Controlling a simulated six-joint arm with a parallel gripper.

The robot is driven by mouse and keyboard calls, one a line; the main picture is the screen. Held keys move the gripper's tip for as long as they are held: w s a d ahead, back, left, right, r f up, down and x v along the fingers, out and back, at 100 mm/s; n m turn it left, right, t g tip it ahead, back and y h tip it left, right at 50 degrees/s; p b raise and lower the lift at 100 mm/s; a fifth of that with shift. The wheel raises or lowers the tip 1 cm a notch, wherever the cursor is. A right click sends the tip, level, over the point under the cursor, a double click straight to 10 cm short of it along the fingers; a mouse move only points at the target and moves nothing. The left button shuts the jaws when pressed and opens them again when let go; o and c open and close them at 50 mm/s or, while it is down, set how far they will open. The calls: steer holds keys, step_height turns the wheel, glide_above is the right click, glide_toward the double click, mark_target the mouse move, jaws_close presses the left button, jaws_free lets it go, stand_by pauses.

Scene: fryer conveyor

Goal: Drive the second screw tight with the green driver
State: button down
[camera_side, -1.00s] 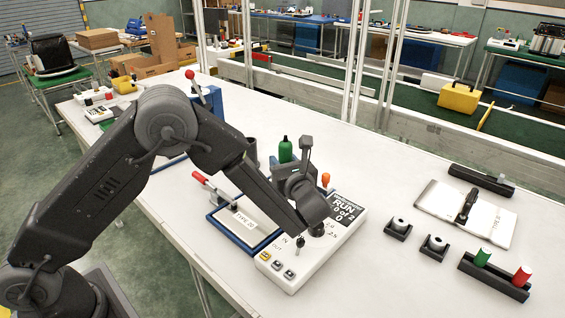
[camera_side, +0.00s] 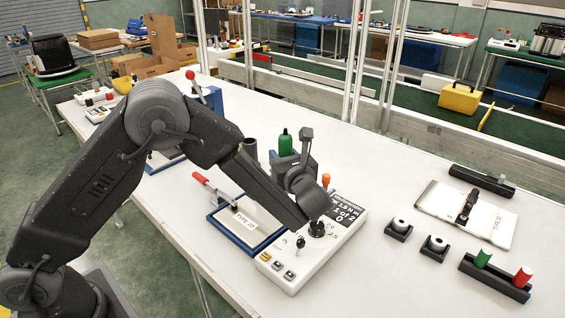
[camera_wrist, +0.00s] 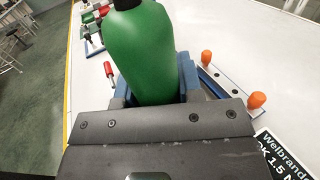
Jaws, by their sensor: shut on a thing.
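The green driver (camera_side: 285,144) stands upright in my gripper (camera_side: 284,163), behind the wrist in the side view. In the wrist view its green handle (camera_wrist: 141,48), with a black end, fills the top middle, and my gripper (camera_wrist: 155,92) is shut on it with a jaw on each side. The driver's tip and the screws are hidden. A blue-framed fixture (camera_side: 238,246) with a TYPE 20 plate (camera_side: 243,219) lies in front of the gripper. The white tester box (camera_side: 288,278) has a dark display (camera_side: 346,213) reading 1 of 2; in the wrist view the display (camera_wrist: 285,155) shows OK 1.5 N.
A red-handled clamp (camera_side: 201,178) rises beside the fixture. Orange knobs (camera_wrist: 207,57) stand right of the driver in the wrist view. To the right lie two dark holders (camera_side: 398,230), a rack with green and red handles (camera_side: 495,280) and a white plate (camera_side: 490,220).

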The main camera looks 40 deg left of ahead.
mark_target(283, 142)
steer(key=shift+r, duration=2)
